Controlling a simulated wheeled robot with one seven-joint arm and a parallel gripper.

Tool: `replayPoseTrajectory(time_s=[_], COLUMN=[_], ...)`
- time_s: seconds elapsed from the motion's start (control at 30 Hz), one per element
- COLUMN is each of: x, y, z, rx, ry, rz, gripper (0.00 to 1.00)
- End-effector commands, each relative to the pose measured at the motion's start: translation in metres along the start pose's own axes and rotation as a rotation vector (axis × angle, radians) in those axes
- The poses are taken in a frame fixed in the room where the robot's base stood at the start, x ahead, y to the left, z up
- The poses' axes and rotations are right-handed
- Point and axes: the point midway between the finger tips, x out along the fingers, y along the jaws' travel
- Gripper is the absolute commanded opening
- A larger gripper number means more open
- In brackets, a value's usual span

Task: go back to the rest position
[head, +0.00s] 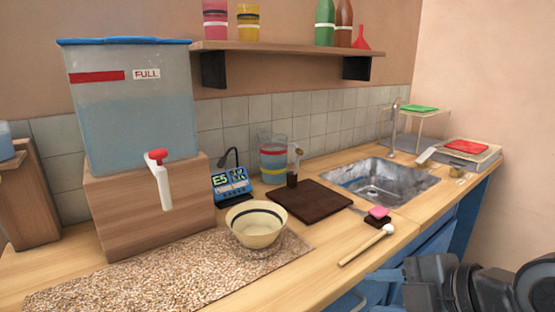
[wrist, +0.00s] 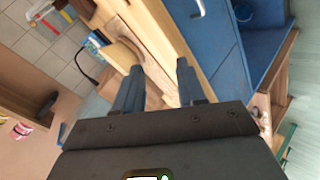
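My gripper (wrist: 157,76) shows in the wrist view with its two blue-grey fingers apart. Nothing is seen between the fingertips, so it is open and empty. Beyond the fingers are the wooden counter edge and the blue cabinet front (wrist: 215,45). In the head view my dark arm comes in at the lower right, in front of the counter's near edge. Whether the fingertips show there is hard to tell.
A striped bowl (head: 256,225) stands on a speckled mat (head: 150,284). A water tank (head: 130,110) stands on a wooden block (head: 150,215).

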Motion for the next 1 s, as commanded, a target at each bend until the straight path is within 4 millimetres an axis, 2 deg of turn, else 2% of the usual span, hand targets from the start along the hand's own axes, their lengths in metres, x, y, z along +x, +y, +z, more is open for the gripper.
replayPoseTrajectory(time_s=[0.1, 0.27, 0.37, 0.53, 0.77, 0.87, 1.0], x=[0.012, 0.023, 0.026, 0.020, -0.009, -0.030, -0.069], y=[-0.007, -0.025, -0.044, -0.086, -0.158, -0.190, -0.231], z=[-0.017, -0.033, -0.039, -0.043, -0.044, -0.045, -0.046], rx=[0.165, 0.459, 0.637, 0.909, 1.192, 1.277, 1.357], ry=[0.033, 0.059, 0.062, 0.043, -0.015, -0.044, -0.076], rz=[0.087, 0.228, 0.303, 0.417, 0.555, 0.611, 0.685], gripper=[0.40, 0.40, 0.40, 0.40, 0.40, 0.40, 0.40])
